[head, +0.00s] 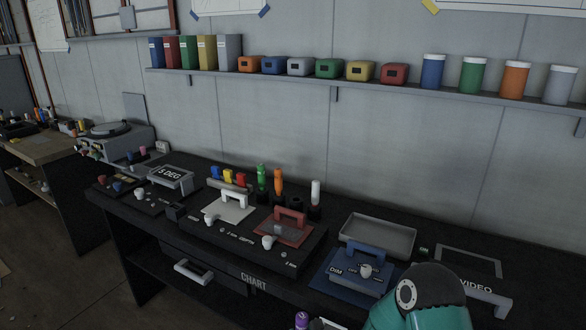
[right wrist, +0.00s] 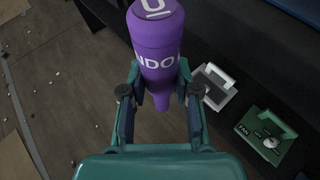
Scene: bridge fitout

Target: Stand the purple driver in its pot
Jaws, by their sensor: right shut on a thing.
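The purple driver (right wrist: 157,50) has a thick handle with white lettering and fills the top middle of the right wrist view. My right gripper (right wrist: 158,92) is shut on it, one finger on each side of its narrower part. In the head view only the purple end of the driver (head: 302,320) shows at the bottom edge. A green driver (head: 262,178), an orange driver (head: 278,181) and a white-topped driver (head: 315,192) stand upright in dark holders at the back of the bench. My left gripper is out of view.
Panels with handles crowd the bench: a red one (head: 291,227), a white one (head: 229,208) and a blue DIM one (head: 352,274). A grey tray (head: 378,237) lies behind the blue panel. A green FAN panel (right wrist: 266,137) shows in the wrist view. A loaded shelf (head: 330,83) runs above.

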